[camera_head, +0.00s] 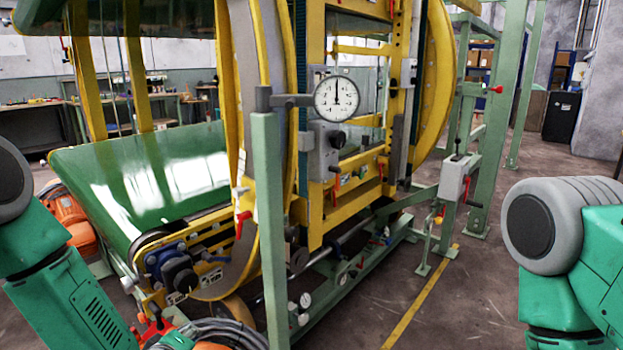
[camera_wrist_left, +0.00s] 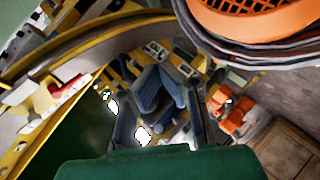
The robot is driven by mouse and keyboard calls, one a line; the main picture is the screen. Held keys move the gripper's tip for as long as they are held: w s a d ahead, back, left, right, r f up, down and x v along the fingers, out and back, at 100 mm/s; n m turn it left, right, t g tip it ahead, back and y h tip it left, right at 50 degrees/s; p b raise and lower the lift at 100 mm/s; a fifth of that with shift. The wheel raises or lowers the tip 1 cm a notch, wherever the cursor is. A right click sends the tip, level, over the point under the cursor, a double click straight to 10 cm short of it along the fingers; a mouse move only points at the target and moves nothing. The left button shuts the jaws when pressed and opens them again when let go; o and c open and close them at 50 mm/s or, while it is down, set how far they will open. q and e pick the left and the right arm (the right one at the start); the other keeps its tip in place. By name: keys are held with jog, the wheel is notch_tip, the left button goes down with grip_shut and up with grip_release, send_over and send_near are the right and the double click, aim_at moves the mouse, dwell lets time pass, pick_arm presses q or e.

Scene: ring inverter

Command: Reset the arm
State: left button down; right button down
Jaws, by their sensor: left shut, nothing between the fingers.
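My left arm (camera_head: 75,295) comes in at the left edge of the head view. Its hand is hard to make out there against the machine and the bottom edge. In the left wrist view my left gripper (camera_wrist_left: 158,95) shows as dark blue-grey fingers, shut, with nothing seen between them. It is in front of the machine's yellow frame; contact cannot be told. My right arm (camera_head: 570,250) is at the right edge of the head view, and its gripper is out of view.
The ring inverter (camera_head: 320,235) has yellow frames, a green sloping bed (camera_head: 150,180) and a round dial (camera_head: 337,98). A green post (camera_head: 268,220) stands in front. A grey lever box (camera_head: 456,178) is at right. Cables (camera_head: 225,333) lie low. Floor (camera_head: 470,300) is clear at right.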

pick_arm(q)
jog(key=s+f+m+g+h, duration=0.1)
jog(key=s+f+m+g, duration=0.5)
jog(key=s, duration=0.6)
jog(key=s+a+f+m+g, duration=0.1)
jog(key=s+f+m+g, duration=0.1)
jog(key=s, duration=0.9)
jog(key=s+a+f+m+g+y+p, duration=0.1)
jog(key=s+a+f+m+g, duration=0.1)
jog(key=s, duration=1)
jog(key=shift+s+a+f+m+g, duration=0.35)
jog(key=shift+m+g, duration=0.55)
jog(key=shift+m, duration=0.3)
jog(key=shift+w+d, duration=0.15)
